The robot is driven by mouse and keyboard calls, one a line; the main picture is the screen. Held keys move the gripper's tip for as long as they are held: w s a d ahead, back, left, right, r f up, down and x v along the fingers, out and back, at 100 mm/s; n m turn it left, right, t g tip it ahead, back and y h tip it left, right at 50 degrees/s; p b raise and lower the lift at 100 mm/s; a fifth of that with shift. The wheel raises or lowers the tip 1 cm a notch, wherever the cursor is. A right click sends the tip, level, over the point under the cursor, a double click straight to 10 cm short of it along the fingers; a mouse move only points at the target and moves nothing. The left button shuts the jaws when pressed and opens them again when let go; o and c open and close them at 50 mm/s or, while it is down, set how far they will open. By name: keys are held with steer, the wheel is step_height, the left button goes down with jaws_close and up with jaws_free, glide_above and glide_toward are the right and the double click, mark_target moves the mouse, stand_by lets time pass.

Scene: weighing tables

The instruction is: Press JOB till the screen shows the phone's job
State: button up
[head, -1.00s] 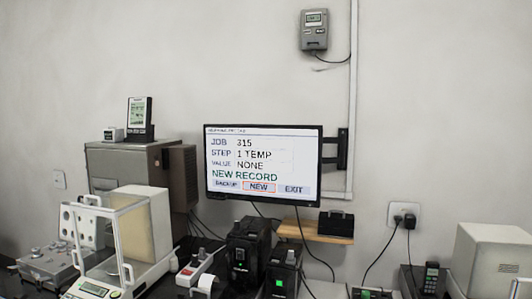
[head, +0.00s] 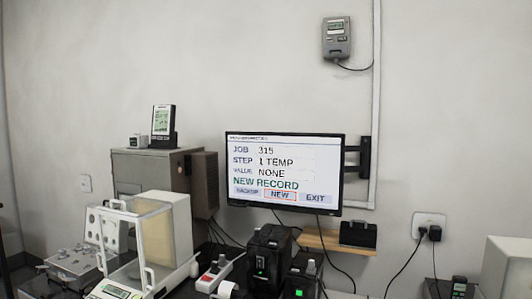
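The screen (head: 283,170) is a black-framed monitor on a wall arm in the head view. It reads JOB 315, STEP 1 TEMP, VALUE NONE and NEW RECORD. Along its bottom are BACKUP, NEW and EXIT, with NEW outlined in red. A dark handset (head: 459,288) stands at the lower right, partly cut off; I cannot tell if it is the phone. No physical JOB button can be made out. My gripper is not in view.
Black devices with green lights (head: 262,262) stand below the screen. A wooden shelf (head: 322,240) holds a small black box. A grey meter (head: 337,40) hangs on the wall.

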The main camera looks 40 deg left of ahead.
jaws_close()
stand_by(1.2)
